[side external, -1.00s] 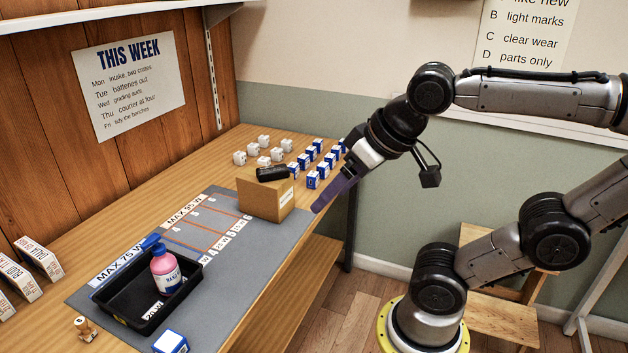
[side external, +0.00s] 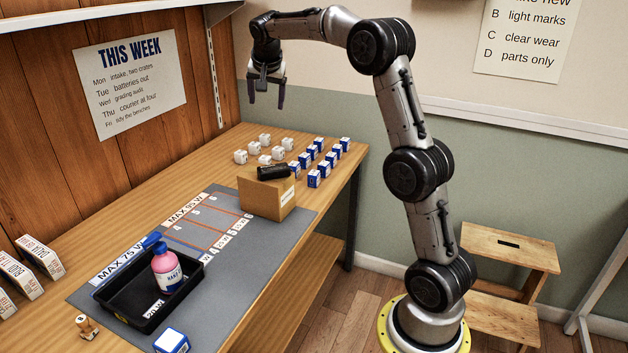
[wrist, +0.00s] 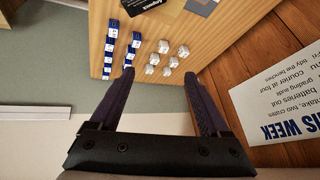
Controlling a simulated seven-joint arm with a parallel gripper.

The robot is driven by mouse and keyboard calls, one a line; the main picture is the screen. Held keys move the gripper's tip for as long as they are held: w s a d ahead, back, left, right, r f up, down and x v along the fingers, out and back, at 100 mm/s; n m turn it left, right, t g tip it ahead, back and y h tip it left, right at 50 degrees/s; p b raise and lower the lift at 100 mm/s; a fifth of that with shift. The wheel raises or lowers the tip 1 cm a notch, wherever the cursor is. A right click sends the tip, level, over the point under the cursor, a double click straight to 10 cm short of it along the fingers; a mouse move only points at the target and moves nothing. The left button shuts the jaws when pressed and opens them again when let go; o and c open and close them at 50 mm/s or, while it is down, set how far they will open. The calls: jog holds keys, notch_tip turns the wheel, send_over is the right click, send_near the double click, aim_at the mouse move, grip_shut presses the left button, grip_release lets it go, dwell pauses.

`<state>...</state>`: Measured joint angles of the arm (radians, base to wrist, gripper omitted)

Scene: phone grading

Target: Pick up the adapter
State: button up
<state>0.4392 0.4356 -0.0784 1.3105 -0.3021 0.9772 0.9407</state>
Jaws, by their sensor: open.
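Several small white cubes (side external: 264,149), which look like power adapters, stand in a group on the far end of the wooden bench. They also show in the wrist view (wrist: 166,56). Which one the task means I cannot tell. My gripper (side external: 266,98) is open and empty, pointing down, high above and beyond the far end of the bench. In the wrist view, my gripper (wrist: 159,74) has its two dark fingers spread, with the white cubes ahead between and beyond the fingertips. Nothing touches the fingers.
Rows of blue-and-white blocks (side external: 313,178) stand right of the cubes. A cardboard box (side external: 267,198) with a black object (side external: 273,172) on top stands nearer. A black tray (side external: 136,324) holds a pink bottle (side external: 166,269) on the grey mat (side external: 243,276). A shelf (side external: 120,13) overhangs the left.

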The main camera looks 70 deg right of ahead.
jog(key=d+f+m+g, duration=0.2)
jog(key=d+f, duration=1)
jog(key=g, duration=0.2)
send_near(314, 173)
jog(key=shift+m+y, duration=0.4)
jog(key=x, duration=1)
jog(key=shift+d+f, duration=0.2)
jog(key=shift+d, duration=0.25)
grip_shut()
